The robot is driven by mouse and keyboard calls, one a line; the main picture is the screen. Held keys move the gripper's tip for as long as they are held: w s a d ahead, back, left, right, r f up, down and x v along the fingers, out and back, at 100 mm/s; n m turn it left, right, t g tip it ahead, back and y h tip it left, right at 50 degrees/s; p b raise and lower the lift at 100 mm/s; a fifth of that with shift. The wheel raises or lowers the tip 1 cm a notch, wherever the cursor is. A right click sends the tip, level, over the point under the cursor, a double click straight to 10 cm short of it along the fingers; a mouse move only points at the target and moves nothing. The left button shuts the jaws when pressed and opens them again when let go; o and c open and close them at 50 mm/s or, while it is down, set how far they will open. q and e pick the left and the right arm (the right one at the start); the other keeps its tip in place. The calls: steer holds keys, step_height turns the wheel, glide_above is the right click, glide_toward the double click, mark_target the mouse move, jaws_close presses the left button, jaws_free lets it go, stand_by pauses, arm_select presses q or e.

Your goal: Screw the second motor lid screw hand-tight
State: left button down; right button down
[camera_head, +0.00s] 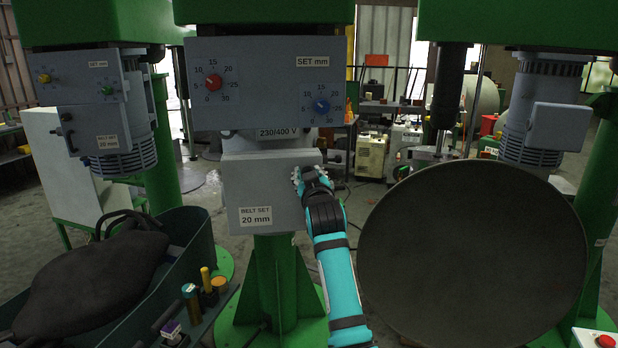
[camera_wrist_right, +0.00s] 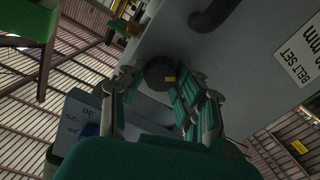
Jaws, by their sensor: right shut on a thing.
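The motor lid (camera_head: 258,185) is the grey box face labelled "BELT SET 20 mm" on the middle machine. My right gripper (camera_head: 300,180) is at the lid's right edge, its fingers against that side. In the right wrist view, the fingers of the gripper (camera_wrist_right: 158,95) are closed around a dark round knob with a small yellow mark, the lid screw (camera_wrist_right: 159,73). The screw sits at the grey lid (camera_wrist_right: 245,70). In the head view the hand hides the screw. How far the screw is in cannot be told. My left gripper is not in view.
A control panel (camera_head: 265,82) with red and blue dials hangs above the lid. A large dark disc (camera_head: 475,255) stands right of my right arm. A green bin (camera_head: 195,245) holding a dark bag (camera_head: 95,275) is at lower left. A curved dark handle (camera_wrist_right: 214,14) is near the fingers.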

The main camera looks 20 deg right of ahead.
steer(key=shift+f, duration=0.1)
stand_by(0.4)
steer(key=c, duration=1)
jaws_free()
steer(key=shift+o, duration=0.2)
steer(key=s+a, duration=0.2)
steer(key=s, duration=0.9)
steer(key=shift+s, duration=0.4)
steer(key=shift+f, duration=0.1)
